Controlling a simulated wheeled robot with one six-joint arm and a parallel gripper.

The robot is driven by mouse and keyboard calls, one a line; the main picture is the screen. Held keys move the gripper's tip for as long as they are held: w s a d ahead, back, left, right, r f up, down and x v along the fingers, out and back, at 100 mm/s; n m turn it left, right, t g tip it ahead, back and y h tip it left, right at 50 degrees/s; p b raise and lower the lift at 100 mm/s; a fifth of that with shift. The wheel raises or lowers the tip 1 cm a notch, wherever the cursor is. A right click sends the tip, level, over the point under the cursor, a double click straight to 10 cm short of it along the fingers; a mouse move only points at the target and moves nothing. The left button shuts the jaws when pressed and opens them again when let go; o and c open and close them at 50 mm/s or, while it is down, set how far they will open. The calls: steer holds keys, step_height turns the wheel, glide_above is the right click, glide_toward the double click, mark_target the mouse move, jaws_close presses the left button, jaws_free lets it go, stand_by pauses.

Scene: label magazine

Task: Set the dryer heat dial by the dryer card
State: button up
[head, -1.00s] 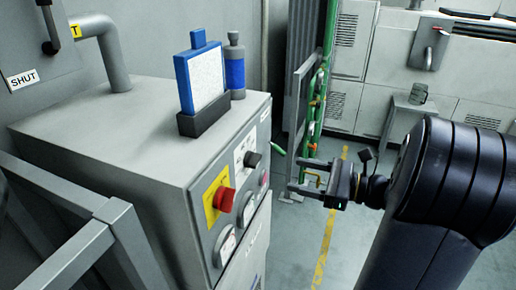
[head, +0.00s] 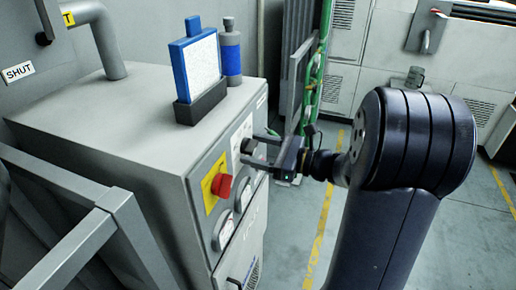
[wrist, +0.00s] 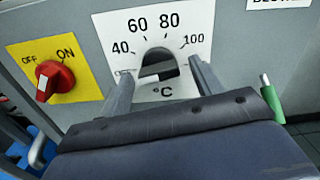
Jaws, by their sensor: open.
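The heat dial (wrist: 158,66) is a dark knob on a white plate marked 40, 60, 80, 100 and °C. Its pointer direction is hard to tell. In the head view the dial (head: 248,146) is on the front of the grey cabinet (head: 150,130). My gripper (wrist: 162,80) is open, with one finger on each side of the dial; contact cannot be told. In the head view my gripper (head: 259,148) is at the panel. A white card in a blue frame (head: 199,62) stands in a black holder on the cabinet; its writing is unreadable.
A red OFF/ON knob (wrist: 52,80) on a yellow plate is left of the dial. A green-handled part (wrist: 270,100) is close on the right. Round gauges (head: 224,231) are lower on the panel. A blue and grey bottle (head: 231,52) stands behind the card.

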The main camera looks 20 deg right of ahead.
steer(key=shift+c, duration=0.3)
steer(key=c, duration=0.9)
steer(key=shift+r+m+p, duration=0.1)
steer(key=shift+m+p, duration=0.2)
steer(key=shift+p, duration=0.2)
steer(key=m+p, duration=0.5)
steer(key=p, duration=0.2)
steer(key=shift+s+a+r+m, duration=0.1)
steer(key=shift+m, duration=0.2)
steer(key=shift+m+p, duration=0.75)
steer(key=shift+m, duration=0.05)
steer(key=shift+f, duration=0.2)
